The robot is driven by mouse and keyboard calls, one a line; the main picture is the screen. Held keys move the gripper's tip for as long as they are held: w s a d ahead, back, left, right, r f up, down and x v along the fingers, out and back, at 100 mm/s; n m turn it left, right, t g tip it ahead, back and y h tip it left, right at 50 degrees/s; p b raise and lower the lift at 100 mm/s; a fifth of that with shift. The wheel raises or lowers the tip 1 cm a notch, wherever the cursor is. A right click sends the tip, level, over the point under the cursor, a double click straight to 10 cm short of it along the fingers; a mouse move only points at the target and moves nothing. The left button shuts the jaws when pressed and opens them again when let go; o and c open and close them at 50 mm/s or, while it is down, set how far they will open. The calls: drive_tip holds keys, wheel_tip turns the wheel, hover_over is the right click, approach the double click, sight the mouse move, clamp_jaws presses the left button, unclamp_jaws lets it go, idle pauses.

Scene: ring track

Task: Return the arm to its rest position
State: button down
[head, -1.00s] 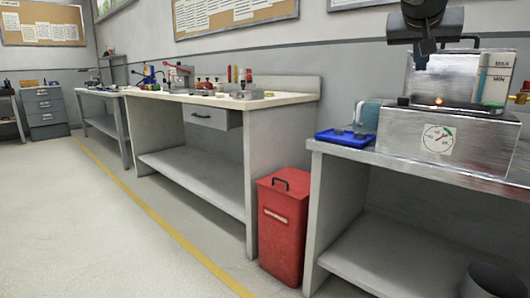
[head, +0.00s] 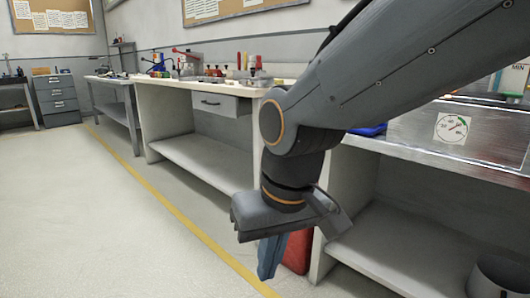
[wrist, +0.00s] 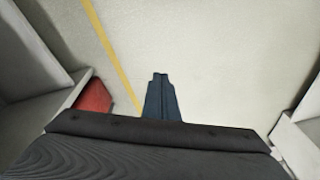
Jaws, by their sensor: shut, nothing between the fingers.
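My arm reaches in from the upper right of the head view and bends down at a joint with an orange ring. My gripper (head: 268,272) hangs at its end, pointing down in front of the benches, with blue fingers together and empty. In the wrist view my gripper (wrist: 160,76) also shows shut, over bare floor and close to the yellow floor line. Nothing is held. The arm hides part of the middle bench and most of the red bin.
The red bin (head: 297,252) stands behind my gripper, between the white bench (head: 210,160) and the metal-topped bench (head: 470,157). It also shows in the wrist view (wrist: 93,98). A yellow line (head: 180,215) runs along the floor. Open floor (head: 90,220) lies to the left.

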drive_tip(key=s+a+f+n+g, duration=0.1)
drive_tip(key=s+a+f+g, duration=0.15)
drive_tip(key=s, duration=0.45)
drive_tip(key=d+r+m+p, duration=0.2)
drive_tip(key=d+r+p, duration=0.8)
drive_tip(key=p, duration=0.8)
drive_tip(key=d+r+m+h+p, duration=0.1)
drive_tip(key=d+r+m+p, duration=0.2)
drive_tip(key=d+r+p, duration=0.8)
wheel_tip(320, 180, up, 5)
drive_tip(key=p, duration=0.7)
drive_tip(key=shift+s+d+r+m+t+h, duration=0.15)
drive_tip(key=shift+s+m+t+h, duration=0.05)
drive_tip(key=shift+m+t+h, duration=0.15)
